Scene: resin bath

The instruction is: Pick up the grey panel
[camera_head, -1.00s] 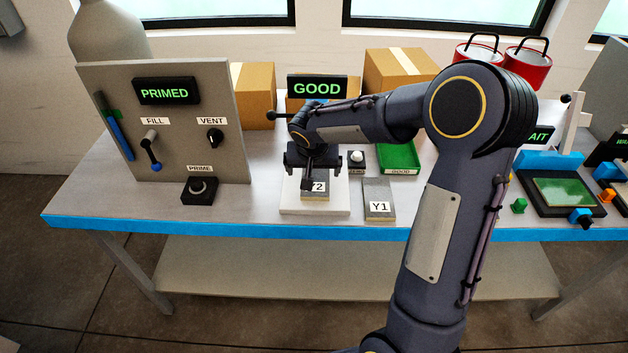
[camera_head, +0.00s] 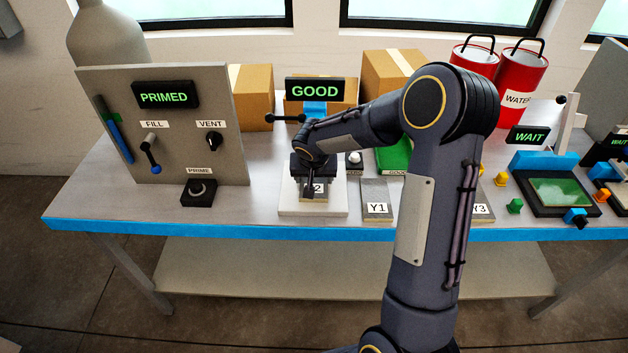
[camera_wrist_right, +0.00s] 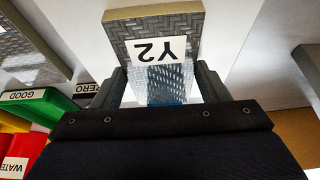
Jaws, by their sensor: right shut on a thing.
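A grey woven-pattern panel labelled Y2 (camera_head: 318,189) is at the white plate (camera_head: 314,209) under the GOOD display. My right gripper (camera_head: 313,180) comes down over it and partly hides it. In the right wrist view my right gripper (camera_wrist_right: 163,88) has a finger on each side of the Y2 panel (camera_wrist_right: 155,30) and is shut on it. I cannot tell whether the panel touches the plate. Grey panel Y1 (camera_head: 376,194) lies just right of the plate. Panel Y3 (camera_head: 481,198) is partly hidden behind my right arm. My left gripper is not in view.
A control board (camera_head: 190,95) reading PRIMED stands at left, with a PRIME button box (camera_head: 199,193) before it. A green tray (camera_head: 392,160) is behind Y1. Cardboard boxes and red buckets (camera_head: 521,83) line the back. A press-like device (camera_head: 558,193) stands at right.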

